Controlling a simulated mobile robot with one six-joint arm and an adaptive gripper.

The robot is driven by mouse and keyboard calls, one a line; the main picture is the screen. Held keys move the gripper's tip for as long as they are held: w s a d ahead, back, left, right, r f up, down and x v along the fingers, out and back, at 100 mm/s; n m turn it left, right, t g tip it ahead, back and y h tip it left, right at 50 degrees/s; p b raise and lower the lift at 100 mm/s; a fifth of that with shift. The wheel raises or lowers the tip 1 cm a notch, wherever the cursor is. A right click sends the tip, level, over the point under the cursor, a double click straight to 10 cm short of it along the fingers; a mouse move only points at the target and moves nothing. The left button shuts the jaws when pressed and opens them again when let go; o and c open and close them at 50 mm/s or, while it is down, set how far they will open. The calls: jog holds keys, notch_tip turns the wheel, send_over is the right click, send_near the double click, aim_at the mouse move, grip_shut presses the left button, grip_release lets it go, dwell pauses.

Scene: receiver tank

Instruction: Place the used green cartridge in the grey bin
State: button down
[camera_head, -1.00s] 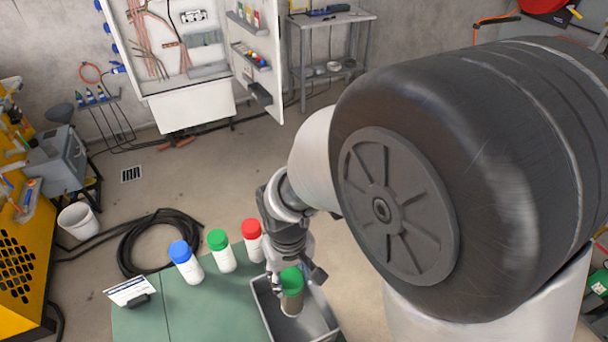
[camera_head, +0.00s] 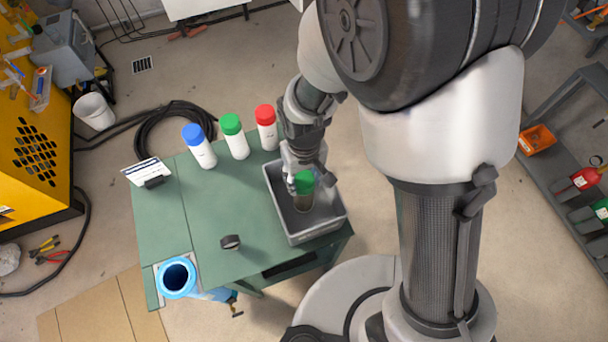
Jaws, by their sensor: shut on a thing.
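The used cartridge (camera_head: 305,199) has a green cap and a dark, dirty-looking body. It is upright inside the grey bin (camera_head: 318,233), which stands at the right end of the green table. My gripper (camera_head: 304,178) is shut on the cartridge near its green cap. The cartridge's lower end is within the bin's walls; I cannot tell whether it touches the bin floor. My gripper and wrist cover part of the bin's far rim.
White cartridges with blue (camera_head: 199,147), green (camera_head: 234,137) and red (camera_head: 266,128) caps stand left of the bin. A small dark ring (camera_head: 230,242) lies on the green table (camera_head: 200,225). A blue-rimmed open housing (camera_head: 177,278) is at its front left corner. A sign (camera_head: 147,173) stands at the left.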

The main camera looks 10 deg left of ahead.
jog(key=c, duration=0.8)
grip_release()
jog(key=shift+f, duration=0.1)
jog(key=shift+c, duration=0.2)
notch_tip(320, 180, up, 12)
jog(key=p, duration=0.4)
jog(key=s+d+r+m+t, duration=0.1)
jog(key=d+r+m+t, duration=0.15)
jog(key=d+r, duration=0.9)
jog(key=s+d+r+m+t, duration=0.2)
jog(key=s+d+r+m, duration=0.2)
jog(key=s+d+r, duration=0.2)
jog(key=s+d, duration=0.2)
jog(key=d, duration=0.1)
jog(key=shift+s+r, duration=0.15)
jog(key=shift+r, duration=0.05)
jog(key=shift+f, duration=0.1)
